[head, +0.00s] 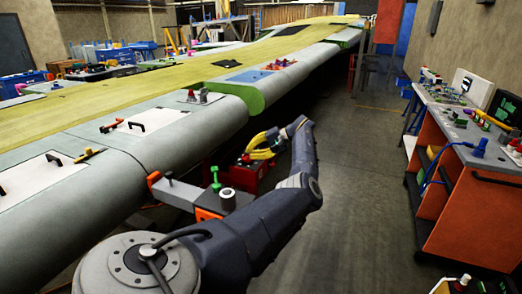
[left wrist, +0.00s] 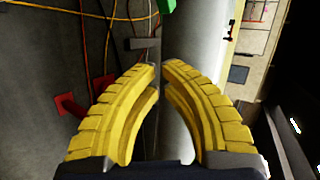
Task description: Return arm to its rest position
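My left arm rises from the round grey base at the bottom of the head view and reaches out over the floor beside the long wing (head: 195,130). My left gripper (head: 250,152) has yellow curved fingers, close to the wing's near edge in the picture. In the left wrist view the fingertips (left wrist: 160,64) curve toward each other with a narrow gap between them. Nothing is held in that gap. My right gripper is in neither view.
A red box (head: 246,177) shows just below my left gripper. A grey bar (head: 178,191) with orange ends stands nearer. An orange workbench (head: 468,218) with tools is on the right. Open floor (head: 355,200) lies between arm and bench. Cables (left wrist: 100,45) show in the left wrist view.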

